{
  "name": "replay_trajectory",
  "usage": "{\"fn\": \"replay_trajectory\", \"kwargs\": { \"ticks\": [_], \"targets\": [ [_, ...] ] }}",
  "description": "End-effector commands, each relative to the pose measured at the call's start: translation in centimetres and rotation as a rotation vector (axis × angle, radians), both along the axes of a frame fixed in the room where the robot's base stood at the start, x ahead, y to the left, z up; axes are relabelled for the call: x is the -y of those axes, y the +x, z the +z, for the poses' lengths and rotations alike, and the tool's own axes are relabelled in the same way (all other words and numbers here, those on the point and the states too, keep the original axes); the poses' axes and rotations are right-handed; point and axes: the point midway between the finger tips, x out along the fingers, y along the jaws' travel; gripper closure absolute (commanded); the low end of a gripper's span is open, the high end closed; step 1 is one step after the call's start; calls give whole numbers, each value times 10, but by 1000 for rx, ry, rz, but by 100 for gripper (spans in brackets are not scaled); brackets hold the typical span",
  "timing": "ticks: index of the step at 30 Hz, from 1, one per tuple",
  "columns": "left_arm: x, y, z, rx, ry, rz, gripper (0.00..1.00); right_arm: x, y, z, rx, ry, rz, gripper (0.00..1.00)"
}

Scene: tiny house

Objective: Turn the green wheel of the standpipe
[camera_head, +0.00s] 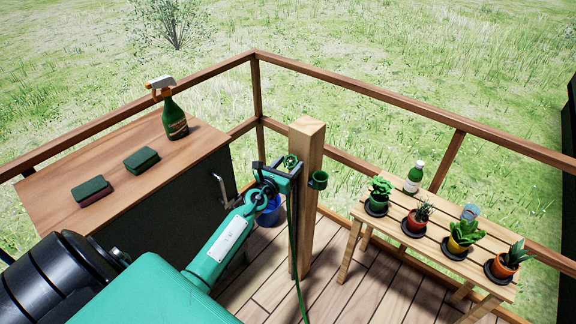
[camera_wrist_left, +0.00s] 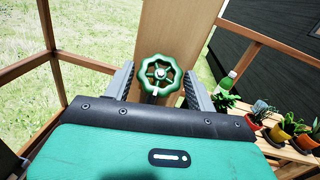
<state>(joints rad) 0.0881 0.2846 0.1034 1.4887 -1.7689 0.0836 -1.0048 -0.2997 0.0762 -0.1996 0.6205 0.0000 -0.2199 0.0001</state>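The green wheel (camera_head: 291,161) is mounted on the wooden post (camera_head: 306,195) of the standpipe. In the left wrist view the spoked wheel (camera_wrist_left: 158,75) faces me in front of the post. My left gripper (camera_head: 285,171) is open at the wheel. Its two fingers (camera_wrist_left: 158,85) stand one on each side of the wheel, with a small gap at the left and little or none at the right. I cannot tell whether the right finger touches it. My right gripper is not in view.
A green hose (camera_head: 294,255) hangs along the post, with a blue bucket (camera_head: 268,211) beside it. A cabinet (camera_head: 100,190) at left bears a spray bottle (camera_head: 173,118) and sponges. A slatted bench (camera_head: 440,253) with potted plants stands right. A railing (camera_head: 400,100) encloses the deck.

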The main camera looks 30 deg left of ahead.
Motion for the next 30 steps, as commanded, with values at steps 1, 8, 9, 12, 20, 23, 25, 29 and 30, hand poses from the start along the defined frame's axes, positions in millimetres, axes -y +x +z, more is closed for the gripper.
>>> {"fn": "replay_trajectory", "kwargs": {
  "ticks": [1, 8, 9, 12, 20, 23, 25, 29, 30],
  "targets": [
    [0, 0, 0, 0, 0, 0, 53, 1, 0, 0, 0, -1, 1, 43],
    [0, 0, 0, 0, -2, 2, 73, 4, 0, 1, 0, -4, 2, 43],
    [0, 0, 1, 0, -4, 4, 73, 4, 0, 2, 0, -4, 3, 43],
    [1, 0, 2, -1, -15, 16, 73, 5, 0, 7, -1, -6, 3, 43],
    [3, 0, 7, -7, -87, 110, 73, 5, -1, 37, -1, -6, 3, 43],
    [5, 1, 9, -12, -130, 168, 72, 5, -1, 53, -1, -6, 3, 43],
    [6, 1, 9, -16, -163, 216, 72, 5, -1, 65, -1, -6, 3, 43],
    [7, 1, 9, -20, -239, 316, 72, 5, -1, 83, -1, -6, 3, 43],
    [8, 2, 8, -22, -262, 346, 72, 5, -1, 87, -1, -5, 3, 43]
  ]
}}
